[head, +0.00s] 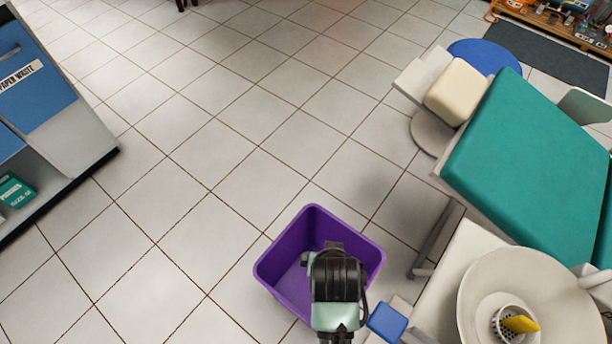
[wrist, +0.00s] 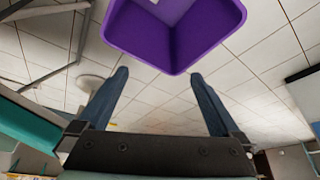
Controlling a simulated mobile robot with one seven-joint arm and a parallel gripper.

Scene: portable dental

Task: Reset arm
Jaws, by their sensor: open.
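My gripper shows in the wrist view (wrist: 157,85) with its two dark fingers spread wide and nothing between them. In the head view my arm's end is over the near part of a purple bin (head: 284,246) and hides part of its inside; the fingertips are hidden there. The bin stands upright on the tiled floor. In the wrist view the bin (wrist: 195,45) lies beyond the fingertips at the top. A small pale thing shows inside it at the top edge, too cut off to name.
A teal dental chair (head: 530,160) and a white basin (head: 560,290) holding a yellow item (head: 520,324) stand close on the right. A blue-and-white paper waste cabinet (head: 60,100) stands at the left. The tiled floor (head: 200,150) between is clear. A dark mat (head: 545,50) lies at the back right.

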